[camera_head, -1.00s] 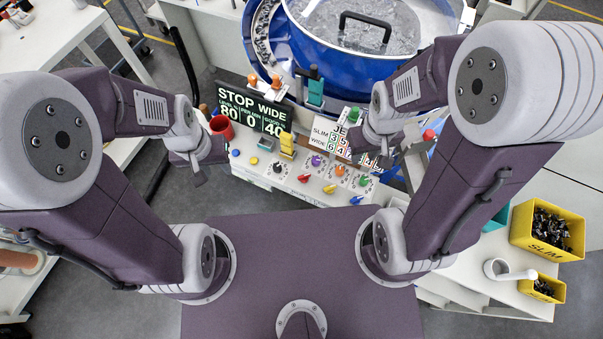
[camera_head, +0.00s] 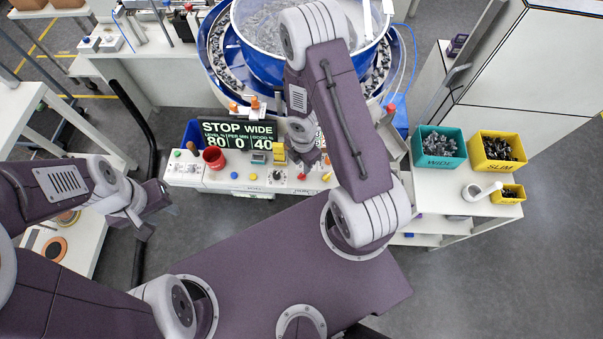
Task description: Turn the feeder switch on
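The white control panel (camera_head: 222,182) of the bowl feeder stands at centre, with several knobs and buttons. A black rotary knob (camera_head: 275,175), a red knob (camera_head: 302,176) and a yellow knob (camera_head: 326,177) line its front edge. Their labels are too small to read, so I cannot tell which is the feeder switch. My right gripper (camera_head: 309,160) hangs over the panel, just behind the red and yellow knobs; contact cannot be told. My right arm hides the panel's right part. My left gripper (camera_head: 155,215) is left of and in front of the panel, away from it.
The blue feeder bowl (camera_head: 262,62) stands behind the panel. A red cup (camera_head: 214,157) and a yellow block (camera_head: 279,153) stand on the panel. A teal WIDE bin (camera_head: 439,160), yellow bins (camera_head: 497,167) and a white scoop (camera_head: 474,192) are at right. Floor is clear at lower right.

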